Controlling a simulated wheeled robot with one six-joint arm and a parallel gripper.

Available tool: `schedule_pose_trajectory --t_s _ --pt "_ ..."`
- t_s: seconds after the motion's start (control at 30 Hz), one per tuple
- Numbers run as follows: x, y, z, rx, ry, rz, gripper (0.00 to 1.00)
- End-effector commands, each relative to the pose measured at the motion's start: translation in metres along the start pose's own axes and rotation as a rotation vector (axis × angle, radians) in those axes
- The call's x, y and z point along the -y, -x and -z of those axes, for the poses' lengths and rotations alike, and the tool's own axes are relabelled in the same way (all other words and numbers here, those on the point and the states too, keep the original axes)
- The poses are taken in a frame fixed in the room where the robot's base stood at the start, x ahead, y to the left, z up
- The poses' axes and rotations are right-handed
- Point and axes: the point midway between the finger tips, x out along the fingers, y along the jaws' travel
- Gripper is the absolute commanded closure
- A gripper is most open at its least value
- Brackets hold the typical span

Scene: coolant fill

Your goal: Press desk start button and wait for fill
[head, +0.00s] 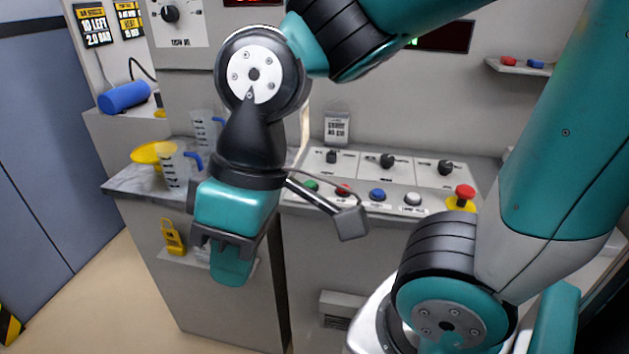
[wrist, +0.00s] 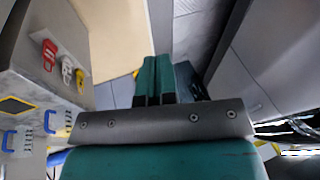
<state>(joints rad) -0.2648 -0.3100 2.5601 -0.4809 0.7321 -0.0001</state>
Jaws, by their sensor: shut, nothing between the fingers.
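The desk panel (head: 352,208) stands behind my arm in the head view. It carries a row of buttons: a green button (head: 311,186), a red button (head: 343,190), a blue button (head: 377,194) and a white button (head: 412,198). Their labels are too small to read. My gripper (head: 230,268) hangs in front of the desk, left of the buttons and lower than them, apart from the panel. It is shut and empty; the closed fingers also show in the wrist view (wrist: 157,80). The wrist view shows no buttons.
A red emergency knob (head: 464,196) sits at the panel's right end. A yellow funnel (head: 153,153) and clear jugs with blue handles (head: 176,168) stand on the counter at left. A yellow padlock-like item (head: 172,238) is on the cabinet front. The floor at left is clear.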

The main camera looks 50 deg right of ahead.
Motion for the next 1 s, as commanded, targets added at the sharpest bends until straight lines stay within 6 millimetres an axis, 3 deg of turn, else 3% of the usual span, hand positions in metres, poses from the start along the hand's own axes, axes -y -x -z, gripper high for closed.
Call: schedule_pose_trajectory --t_s 0.17,0.27,0.37,0.43,0.53,0.67,0.8,0.9,1.0 --pt "-0.007 0.003 0.009 -0.020 -0.031 0.001 1.00" --pt "-0.030 0.009 0.031 -0.074 -0.115 0.004 1.00" --pt "-0.076 0.019 0.061 -0.173 -0.255 0.002 1.00" --pt "-0.121 0.027 0.077 -0.261 -0.368 -0.007 1.00" --pt "-0.190 0.039 0.086 -0.389 -0.530 -0.034 1.00" --pt "-0.277 0.054 0.073 -0.549 -0.725 -0.088 1.00" --pt "-0.352 0.065 0.038 -0.690 -0.899 -0.155 1.00" --pt "-0.387 0.070 0.012 -0.761 -0.987 -0.198 1.00" --pt "-0.408 0.072 -0.006 -0.806 -1.043 -0.228 1.00"
